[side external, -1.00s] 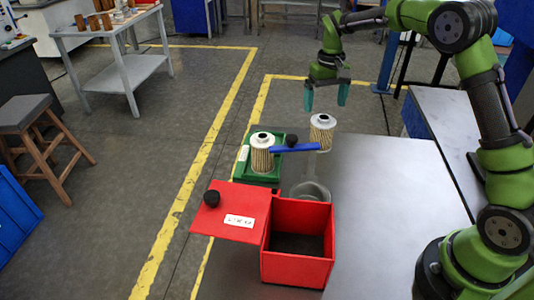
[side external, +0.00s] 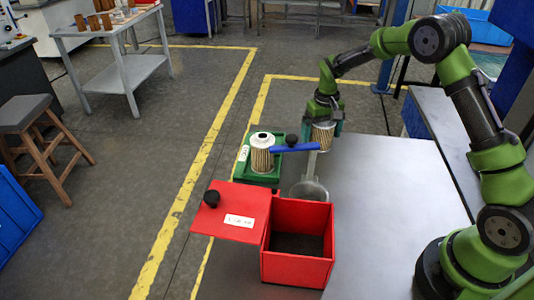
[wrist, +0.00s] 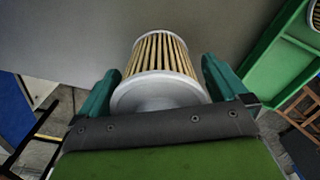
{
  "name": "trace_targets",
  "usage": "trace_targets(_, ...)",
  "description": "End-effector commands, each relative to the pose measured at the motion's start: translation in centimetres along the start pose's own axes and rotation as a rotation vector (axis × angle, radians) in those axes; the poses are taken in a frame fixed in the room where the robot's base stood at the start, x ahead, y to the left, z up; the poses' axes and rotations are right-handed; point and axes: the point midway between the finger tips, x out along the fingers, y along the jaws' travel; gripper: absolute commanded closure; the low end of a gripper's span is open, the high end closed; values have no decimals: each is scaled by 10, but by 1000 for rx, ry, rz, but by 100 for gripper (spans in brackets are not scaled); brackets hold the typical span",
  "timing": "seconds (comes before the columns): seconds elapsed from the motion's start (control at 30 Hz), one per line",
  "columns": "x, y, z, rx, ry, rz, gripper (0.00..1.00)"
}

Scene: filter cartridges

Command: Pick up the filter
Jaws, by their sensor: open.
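A second filter (side external: 262,152) stands in the green tray (side external: 246,175) to the left. It shows in part at the wrist view's top right corner (wrist: 316,15).
A blue-handled object (side external: 295,149) with a black knob lies between the filters. A grey round metal item (side external: 309,191) is in front of it. An open red box (side external: 298,273) and its red lid (side external: 230,212) stand nearer the camera. The table to the right is clear.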

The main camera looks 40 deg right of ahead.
Motion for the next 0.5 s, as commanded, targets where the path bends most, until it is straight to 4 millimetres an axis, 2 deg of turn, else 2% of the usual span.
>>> trace_targets(0.07,0,0,0,0,0,0,0)
trace_targets(0.4,0,0,0,1,0,0,51)
trace_targets(0.5,-1,0,0,1,0,0,53)
